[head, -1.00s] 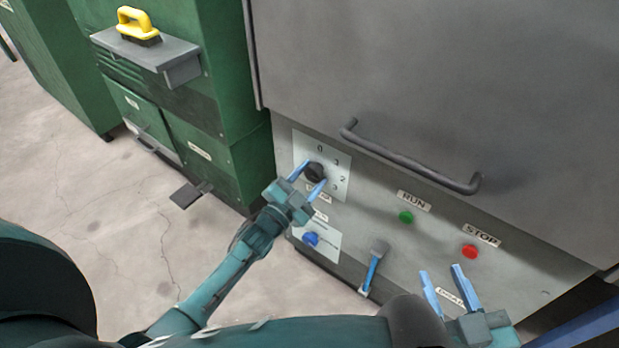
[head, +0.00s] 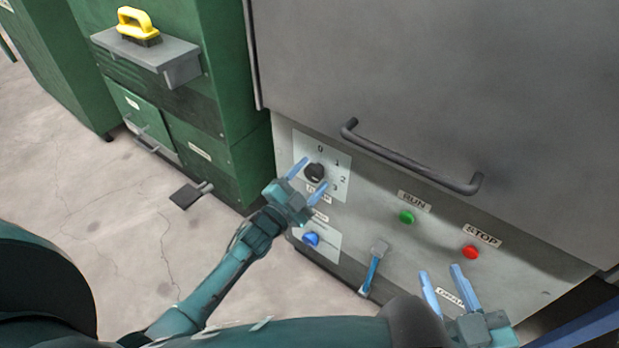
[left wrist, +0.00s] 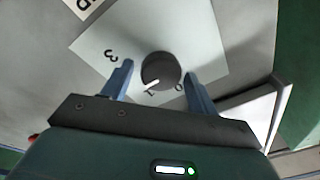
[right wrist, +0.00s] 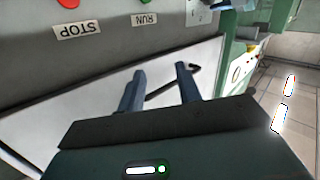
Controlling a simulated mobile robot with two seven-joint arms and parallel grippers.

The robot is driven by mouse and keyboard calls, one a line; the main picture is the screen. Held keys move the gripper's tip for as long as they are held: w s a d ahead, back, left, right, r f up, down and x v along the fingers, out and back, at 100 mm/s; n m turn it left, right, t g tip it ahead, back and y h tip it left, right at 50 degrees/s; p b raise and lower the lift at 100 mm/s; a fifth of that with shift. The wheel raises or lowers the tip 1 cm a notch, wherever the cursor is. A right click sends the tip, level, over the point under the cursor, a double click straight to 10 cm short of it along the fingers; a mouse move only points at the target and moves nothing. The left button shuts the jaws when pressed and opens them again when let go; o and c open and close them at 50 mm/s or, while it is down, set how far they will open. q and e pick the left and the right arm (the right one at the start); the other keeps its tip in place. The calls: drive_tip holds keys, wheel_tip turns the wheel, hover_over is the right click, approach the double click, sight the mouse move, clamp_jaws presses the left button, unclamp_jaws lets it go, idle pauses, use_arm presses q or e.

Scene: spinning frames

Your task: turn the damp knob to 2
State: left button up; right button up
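The black round damp knob (head: 314,172) sits on a pale dial plate (head: 341,185) marked 0, 1, 2 and 3, low on the grey machine. In the left wrist view the knob (left wrist: 160,70) has a white pointer line aimed at the 1. The 2 is hidden there. My left gripper (head: 311,174) is open, with one finger on each side of the knob and a gap on both sides in the left wrist view (left wrist: 159,69). My right gripper (head: 447,274) is open and empty in front of the panel's lower right; it also shows in the right wrist view (right wrist: 160,70).
A blue knob (head: 311,239) sits below the dial. A blue-handled lever (head: 372,270), green RUN button (head: 406,217) and red STOP button (head: 470,252) lie to its right. A bar handle (head: 410,160) juts out above. Green cabinets (head: 210,100) stand left.

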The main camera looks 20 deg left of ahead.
use_arm(q)
drive_tip(key=shift+o, duration=0.5)
drive_tip(key=shift+s, duration=0.1)
drive_tip(key=shift+s+a, duration=0.15)
drive_tip(key=shift+s, duration=0.2)
drive_tip(key=p+v, duration=0.2)
drive_tip(key=v, duration=1)
use_arm(e)
drive_tip(key=shift+s+d+f+m+g+h, duration=0.15)
drive_tip(key=shift+d+m+g+h, duration=0.1)
drive_tip(key=shift+g, duration=0.2)
drive_tip(key=shift+s+d+r+m+g+h, duration=0.15)
drive_tip(key=shift+g+h, duration=0.1)
drive_tip(key=shift+g, duration=0.2)
use_arm(q)
drive_tip(key=shift+s+f, duration=0.1)
use_arm(e)
drive_tip(key=shift+f, duration=0.1)
